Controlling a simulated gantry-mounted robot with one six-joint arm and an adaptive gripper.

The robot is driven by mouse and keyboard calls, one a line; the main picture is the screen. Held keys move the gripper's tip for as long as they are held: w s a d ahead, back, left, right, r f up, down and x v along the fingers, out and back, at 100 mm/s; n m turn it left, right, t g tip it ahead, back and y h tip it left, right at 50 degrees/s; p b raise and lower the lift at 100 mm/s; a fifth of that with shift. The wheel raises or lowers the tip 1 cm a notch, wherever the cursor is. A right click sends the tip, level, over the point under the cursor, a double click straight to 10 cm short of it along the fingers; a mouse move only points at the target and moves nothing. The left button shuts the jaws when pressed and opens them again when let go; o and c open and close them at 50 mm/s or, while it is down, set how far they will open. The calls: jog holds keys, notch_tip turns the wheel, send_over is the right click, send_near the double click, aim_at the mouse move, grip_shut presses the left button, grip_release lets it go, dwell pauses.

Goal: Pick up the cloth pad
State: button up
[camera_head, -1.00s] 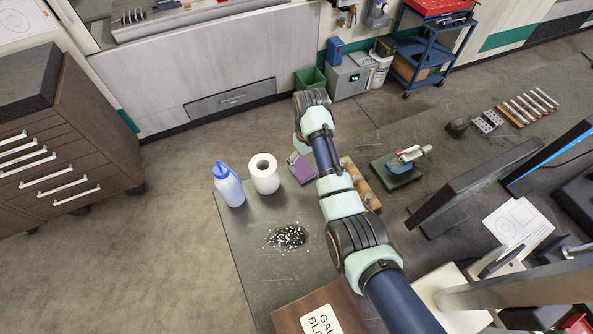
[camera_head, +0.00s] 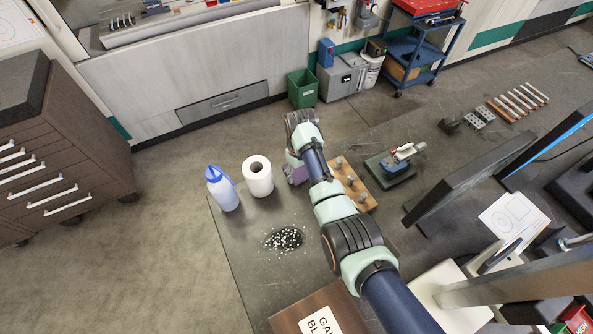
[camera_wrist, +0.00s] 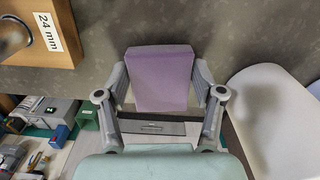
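The cloth pad is a purple, block-like piece. In the wrist view the cloth pad (camera_wrist: 161,78) lies between the two fingers of my gripper (camera_wrist: 161,84), one finger close along each side. The fingers are spread wide; whether they touch the pad is hard to tell. In the head view a strip of the cloth pad (camera_head: 297,175) shows beside my gripper (camera_head: 293,160), and the rest is hidden by my arm.
A paper roll (camera_head: 258,177) and a blue-capped bottle (camera_head: 222,188) stand left of the pad. A wooden block with pegs (camera_head: 352,184) is close on the right. White bits on a dark patch (camera_head: 284,239) lie nearer the front.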

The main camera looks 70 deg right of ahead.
aim_at(299, 174)
jog(key=c, duration=0.4)
notch_tip(299, 174, up, 20)
jog(key=p, duration=0.8)
jog(key=o, duration=0.4)
jog(key=c, duration=0.4)
jog(key=shift+o, duration=0.2)
jog(key=shift+a+p, duration=0.1)
jog(key=shift+p, duration=0.25)
